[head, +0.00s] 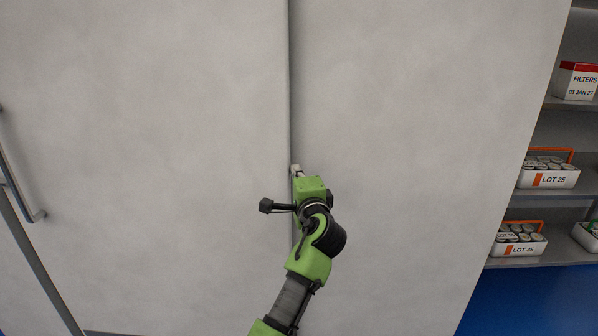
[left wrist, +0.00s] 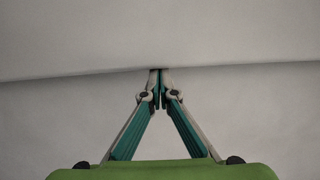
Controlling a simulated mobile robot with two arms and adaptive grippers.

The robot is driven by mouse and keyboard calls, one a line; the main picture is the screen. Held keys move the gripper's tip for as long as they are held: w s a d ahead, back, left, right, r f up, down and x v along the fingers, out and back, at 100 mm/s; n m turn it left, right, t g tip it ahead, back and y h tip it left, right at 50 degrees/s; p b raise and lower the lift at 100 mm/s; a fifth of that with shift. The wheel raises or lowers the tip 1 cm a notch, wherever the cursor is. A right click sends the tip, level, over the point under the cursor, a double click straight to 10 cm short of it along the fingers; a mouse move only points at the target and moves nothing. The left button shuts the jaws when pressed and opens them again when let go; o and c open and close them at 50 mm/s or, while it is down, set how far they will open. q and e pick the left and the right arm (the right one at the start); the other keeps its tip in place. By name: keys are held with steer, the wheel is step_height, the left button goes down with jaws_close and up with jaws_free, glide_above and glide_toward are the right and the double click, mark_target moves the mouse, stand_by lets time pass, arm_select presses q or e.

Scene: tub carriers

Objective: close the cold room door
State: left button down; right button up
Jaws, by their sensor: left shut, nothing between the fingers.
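The cold room door (head: 150,140) appears to be the large pale grey panel filling the left of the head view. A long bar handle (head: 20,190) runs near its left side. Its right edge is a vertical line down the middle, in front of another pale grey surface (head: 420,150). My left gripper (head: 296,170) is shut and empty at this edge. In the left wrist view the closed fingertips (left wrist: 160,72) meet the panel's edge (left wrist: 80,75); whether they press on it I cannot tell. My right gripper is not in view.
Shelves (head: 570,102) stand at the right, with a filters box (head: 577,82), a white tub marked LOT 25 (head: 549,180) and another marked LOT 35 (head: 518,249). A dark slanting strip (head: 40,255) crosses the lower left. The wall right of my arm is bare.

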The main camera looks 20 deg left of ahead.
mark_target(210, 170)
arm_select(q)
steer(key=a+p, duration=0.1)
steer(key=a, duration=0.2)
steer(key=s+a+p, duration=0.1)
steer(key=a+p, duration=0.1)
steer(key=a, duration=0.1)
steer(key=s+a+r+p, duration=0.1)
steer(key=a, duration=0.1)
steer(key=shift+s+a, duration=0.25)
steer(key=shift+a, duration=0.15)
steer(key=s+a+p, duration=0.1)
steer(key=a, duration=0.2)
steer(key=s+a+p, duration=0.1)
steer(key=a, duration=0.3)
steer(key=s+a+p, duration=0.1)
steer(key=a, duration=0.3)
steer(key=shift+s+a+f+p, duration=0.25)
steer(key=shift+f+p, duration=0.05)
steer(key=shift+p, duration=0.1)
steer(key=shift+s+a, duration=0.1)
steer(key=shift+a, duration=0.3)
steer(key=shift+a+f, duration=0.1)
steer(key=shift+a, duration=0.1)
